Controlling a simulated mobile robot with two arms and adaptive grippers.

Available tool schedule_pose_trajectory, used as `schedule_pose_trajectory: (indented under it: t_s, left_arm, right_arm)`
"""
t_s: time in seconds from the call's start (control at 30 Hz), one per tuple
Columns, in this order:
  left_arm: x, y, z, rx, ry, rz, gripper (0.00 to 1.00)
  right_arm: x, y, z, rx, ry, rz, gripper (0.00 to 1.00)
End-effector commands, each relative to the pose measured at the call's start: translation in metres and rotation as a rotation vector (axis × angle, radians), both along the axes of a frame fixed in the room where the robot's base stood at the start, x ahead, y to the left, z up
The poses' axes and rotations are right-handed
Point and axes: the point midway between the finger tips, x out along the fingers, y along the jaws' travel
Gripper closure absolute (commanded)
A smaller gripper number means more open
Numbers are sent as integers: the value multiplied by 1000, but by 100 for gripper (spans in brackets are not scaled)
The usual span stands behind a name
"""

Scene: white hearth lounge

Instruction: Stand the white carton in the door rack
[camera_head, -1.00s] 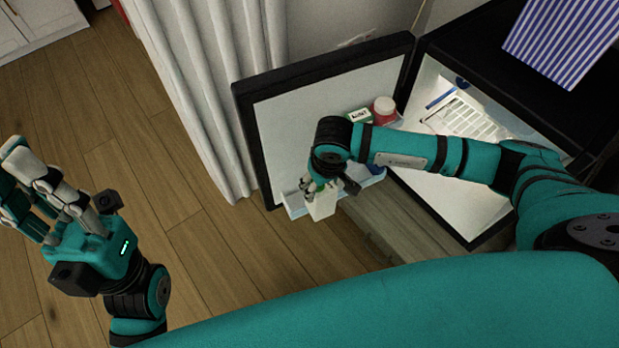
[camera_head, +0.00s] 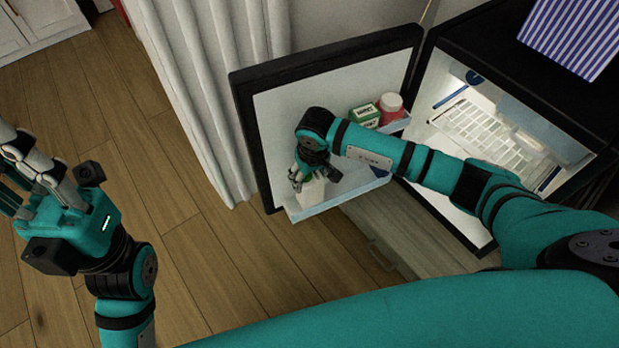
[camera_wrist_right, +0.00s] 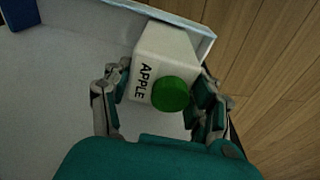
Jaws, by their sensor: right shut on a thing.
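The white carton (camera_head: 312,190), with a green cap and the word APPLE, shows large in the right wrist view (camera_wrist_right: 163,62). My right gripper (camera_head: 305,180) is shut on it, with fingers on both sides in the wrist view (camera_wrist_right: 155,97). The carton is at the door rack (camera_head: 335,200), a pale blue shelf low on the open fridge door. The rack's rim (camera_wrist_right: 200,30) passes by the carton's far end. I cannot tell whether the carton's base touches the rack floor. My left gripper (camera_head: 30,175) is at the far left over the floor, fingers apart, empty.
A green box (camera_head: 364,115) and a red jar with a white lid (camera_head: 390,106) stand on another door shelf. The lit fridge interior (camera_head: 480,130) is right of the door. A striped bag (camera_head: 575,35) is on top. A curtain (camera_head: 200,90) hangs left of the door.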

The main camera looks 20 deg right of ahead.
Motion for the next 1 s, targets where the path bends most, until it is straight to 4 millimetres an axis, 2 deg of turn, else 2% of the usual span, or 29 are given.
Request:
schedule_pose_trajectory:
  t_s: [0.33,0.37,0.53,0.87,0.97,1.0]
  left_arm:
    - [1,0,0,2,-8,0,100]
    - [1,-1,1,2,-11,0,100]
    - [1,-1,2,1,-9,0,100]
    - [0,-1,5,1,-12,0,100]
    - [-2,0,9,-3,-16,-1,100]
    - [-2,1,4,-3,6,0,100]
  right_arm:
    - [2,0,-4,1,-5,0,100]
    - [1,0,-5,0,-3,0,41]
    - [1,0,-4,0,-3,0,19]
    - [1,0,-1,0,-2,0,18]
    - [0,-1,11,0,-5,1,18]
    - [0,-1,18,0,-6,2,18]
